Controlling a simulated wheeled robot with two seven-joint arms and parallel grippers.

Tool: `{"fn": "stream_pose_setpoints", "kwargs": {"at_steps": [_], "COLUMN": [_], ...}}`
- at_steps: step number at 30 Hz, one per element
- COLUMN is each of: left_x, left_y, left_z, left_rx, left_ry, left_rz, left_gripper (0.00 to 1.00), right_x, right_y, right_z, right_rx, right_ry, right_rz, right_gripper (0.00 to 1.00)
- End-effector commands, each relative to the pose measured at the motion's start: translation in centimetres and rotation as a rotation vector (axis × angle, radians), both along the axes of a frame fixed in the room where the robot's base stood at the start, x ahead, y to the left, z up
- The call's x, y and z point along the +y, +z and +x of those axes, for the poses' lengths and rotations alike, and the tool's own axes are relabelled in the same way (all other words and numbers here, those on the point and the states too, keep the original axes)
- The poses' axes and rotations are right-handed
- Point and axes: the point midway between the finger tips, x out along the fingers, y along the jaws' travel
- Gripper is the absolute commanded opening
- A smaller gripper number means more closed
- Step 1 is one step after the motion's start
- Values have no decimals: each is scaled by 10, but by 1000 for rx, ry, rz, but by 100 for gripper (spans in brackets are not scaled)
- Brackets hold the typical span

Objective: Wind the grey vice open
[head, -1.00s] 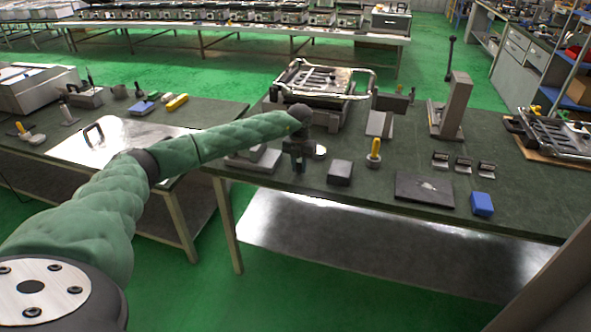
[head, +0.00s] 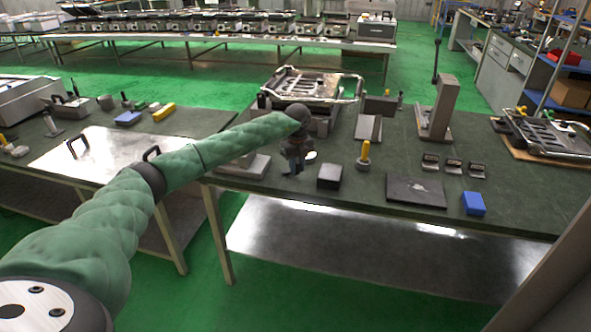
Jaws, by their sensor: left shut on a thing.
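The grey vice (head: 247,166) appears to be the low light-grey metal piece at the front left of the right-hand bench, partly hidden behind my left forearm. My left gripper (head: 296,170) points down just right of it, close above the bench top. It is shut on a small part that looks like the vice's handle, though the fingers and wrist hide most of it. A small pale round piece (head: 311,156) shows beside the fingers. How far apart the vice's jaws stand cannot be told. My right gripper is not in view.
A dark block (head: 330,176) stands close right of my left gripper. Behind it is a yellow-handled tool (head: 364,155). A dark flat plate (head: 416,190) and a blue block (head: 473,203) lie further right. A metal frame fixture (head: 310,84) stands behind the gripper.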

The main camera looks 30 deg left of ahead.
Motion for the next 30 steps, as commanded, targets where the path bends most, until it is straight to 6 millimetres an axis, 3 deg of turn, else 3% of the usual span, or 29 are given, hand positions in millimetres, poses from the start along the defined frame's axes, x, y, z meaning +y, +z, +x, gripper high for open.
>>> {"fn": "stream_pose_setpoints", "kwargs": {"at_steps": [12,29,30], "left_x": [2,3,3], "left_y": [1,2,2], "left_z": [9,11,11], "left_rx": [0,-4,-4], "left_ry": [190,217,217], "left_rz": [1,1,1], "left_gripper": [0,0,28], "right_x": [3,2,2], "right_y": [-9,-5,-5], "right_z": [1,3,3], "right_rx": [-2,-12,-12], "right_ry": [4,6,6], "right_rz": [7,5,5], "right_gripper": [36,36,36]}}
